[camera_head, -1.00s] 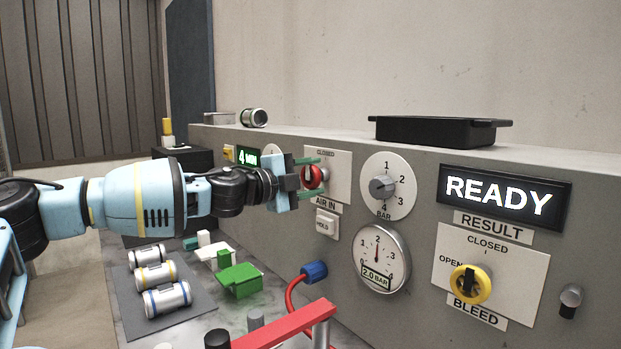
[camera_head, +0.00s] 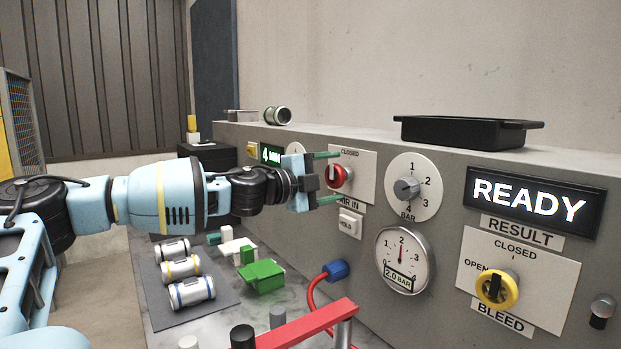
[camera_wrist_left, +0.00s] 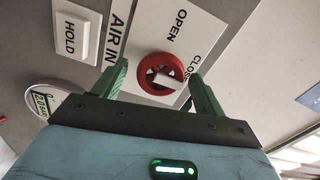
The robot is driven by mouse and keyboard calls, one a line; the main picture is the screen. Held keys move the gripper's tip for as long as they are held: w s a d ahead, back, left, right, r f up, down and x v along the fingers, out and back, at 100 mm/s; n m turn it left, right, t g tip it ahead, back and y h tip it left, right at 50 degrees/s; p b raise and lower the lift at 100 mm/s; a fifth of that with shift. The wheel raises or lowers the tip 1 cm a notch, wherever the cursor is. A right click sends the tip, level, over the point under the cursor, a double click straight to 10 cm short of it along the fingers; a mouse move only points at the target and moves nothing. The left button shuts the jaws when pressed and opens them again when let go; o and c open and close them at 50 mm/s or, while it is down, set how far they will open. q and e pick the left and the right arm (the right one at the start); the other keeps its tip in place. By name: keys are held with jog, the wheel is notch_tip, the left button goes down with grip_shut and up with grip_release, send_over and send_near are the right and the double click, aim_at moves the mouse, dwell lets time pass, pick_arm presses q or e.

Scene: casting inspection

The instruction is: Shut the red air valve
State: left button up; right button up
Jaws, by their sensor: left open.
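The red air valve (camera_head: 338,177) is a round red knob with a pale bar handle, on a white plate labelled AIR IN on the grey panel. In the left wrist view the red valve (camera_wrist_left: 161,75) lies between and beyond the fingertips, with OPEN and CLOSED lettering around it. My left gripper (camera_head: 328,178) is open in front of the valve, one green finger above and one below it. In the left wrist view my left gripper (camera_wrist_left: 158,78) shows a finger on each side of the knob; I cannot tell whether they touch it. My right gripper is not in view.
The grey panel also carries a HOLD button (camera_head: 350,223), a regulator knob (camera_head: 408,188), a gauge (camera_head: 403,259) and a yellow bleed valve (camera_head: 496,288). A READY display (camera_head: 530,202) is lit. A black tray (camera_head: 470,132) stands on top. Castings (camera_head: 190,291) lie on a dark mat below.

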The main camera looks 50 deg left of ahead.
aim_at(333, 175)
pick_arm(q)
jog(key=shift+s+r+p, duration=0.3)
jog(key=shift+s+p, duration=0.15)
jog(key=shift+s, duration=0.25)
jog(key=shift+s+a+p, duration=0.1)
jog(key=shift+s+p, duration=0.2)
jog(key=shift+s, duration=0.3)
jog(key=shift+s+p, duration=0.45)
jog(key=shift+s, duration=0.25)
jog(key=s, duration=0.1)
jog(key=s+b, duration=0.1)
jog(key=shift+s+a+f, duration=0.1)
jog(key=shift+s+f, duration=0.15)
jog(key=shift+s, duration=0.1)
